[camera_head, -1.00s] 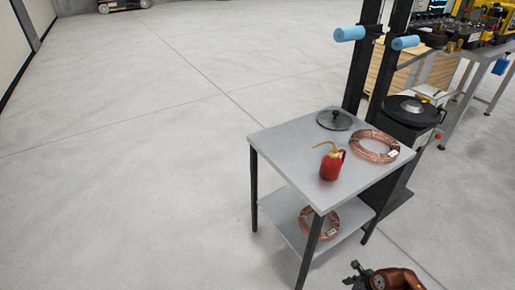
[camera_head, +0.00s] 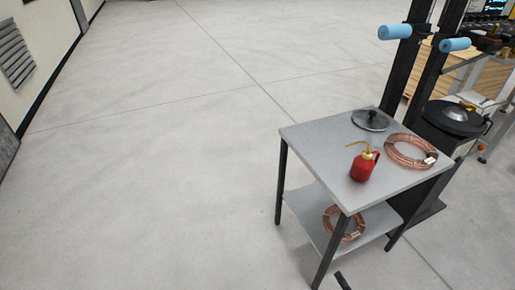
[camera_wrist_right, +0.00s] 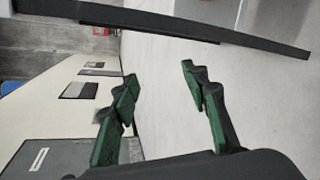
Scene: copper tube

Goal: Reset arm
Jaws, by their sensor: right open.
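My right gripper (camera_wrist_right: 158,78) is open and empty in the right wrist view, its green-padded fingers spread apart over pale floor and wall. In the head view only a small dark tip of it (camera_head: 342,281) shows at the bottom edge, below the front leg of the grey table (camera_head: 318,141). It looks apart from the table. A copper tube coil (camera_head: 390,150) lies on the table top at the right. A second copper coil (camera_head: 335,232) sits on the lower shelf, partly behind a leg. My left gripper is out of view.
A red oil can (camera_head: 364,168) and a dark round lid (camera_head: 370,121) are on the table. A black machine (camera_head: 450,120) with blue-gripped handles (camera_head: 395,31) stands behind it at the right. The concrete floor on the left is clear.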

